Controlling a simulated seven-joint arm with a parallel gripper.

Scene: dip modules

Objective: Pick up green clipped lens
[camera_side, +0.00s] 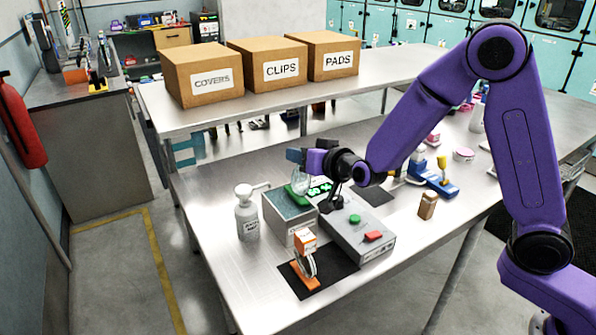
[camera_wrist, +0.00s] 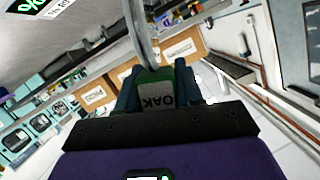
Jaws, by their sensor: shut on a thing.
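My gripper (camera_side: 308,157) is above the back of the grey tank (camera_side: 303,236), well clear of the table. In the wrist view its two dark blue fingers (camera_wrist: 157,88) are shut on a green clip with a grey label (camera_wrist: 155,96) reading OAK upside down. The curved rim of the lens (camera_wrist: 141,32) extends from the clip, away from the gripper. In the side view the fingers mostly hide the clip, and a clear lens (camera_side: 300,181) shows just below them. A green part (camera_side: 294,195) shows at the tank's back; I cannot tell what it belongs to.
An orange clipped lens (camera_side: 305,264) stands on a black mat (camera_side: 336,274) in front. A grey control unit (camera_side: 347,238) with green and red buttons adjoins the tank. A pump bottle (camera_side: 246,214) stands left. Cartons (camera_side: 268,63) sit on the rear shelf.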

